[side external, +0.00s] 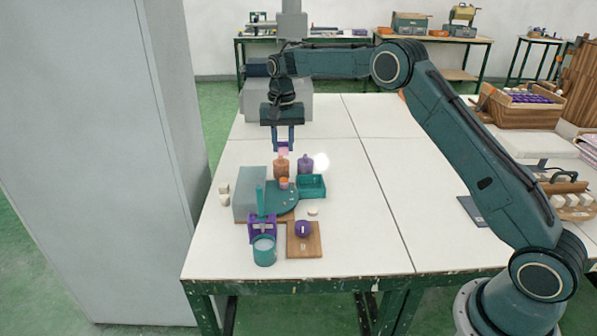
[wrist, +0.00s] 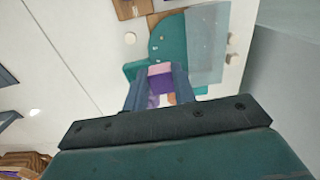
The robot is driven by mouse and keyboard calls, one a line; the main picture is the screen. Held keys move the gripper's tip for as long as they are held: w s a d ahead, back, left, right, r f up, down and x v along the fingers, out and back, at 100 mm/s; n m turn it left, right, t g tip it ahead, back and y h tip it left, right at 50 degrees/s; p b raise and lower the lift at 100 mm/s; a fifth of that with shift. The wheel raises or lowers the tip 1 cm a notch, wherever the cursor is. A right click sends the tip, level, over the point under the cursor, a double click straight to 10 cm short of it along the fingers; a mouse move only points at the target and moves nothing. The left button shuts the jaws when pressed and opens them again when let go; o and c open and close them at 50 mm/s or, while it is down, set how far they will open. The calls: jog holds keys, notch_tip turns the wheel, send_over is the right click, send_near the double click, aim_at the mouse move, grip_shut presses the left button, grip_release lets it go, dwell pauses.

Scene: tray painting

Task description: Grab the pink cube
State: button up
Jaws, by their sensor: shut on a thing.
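The pink cube (side external: 283,151) is between the fingertips of my gripper (side external: 284,146), held in the air above the table. In the wrist view the pink cube (wrist: 160,69) shows between the two fingers, with a pink face and a darker purple area just below it. My gripper (wrist: 158,88) is shut on it and points down. The fingers partly hide the cube's sides.
In front are a teal cup (side external: 264,254) and a wooden board (side external: 310,250).

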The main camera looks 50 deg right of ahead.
jog(key=shift+r, duration=1.05)
jog(key=shift+d+f, duration=0.1)
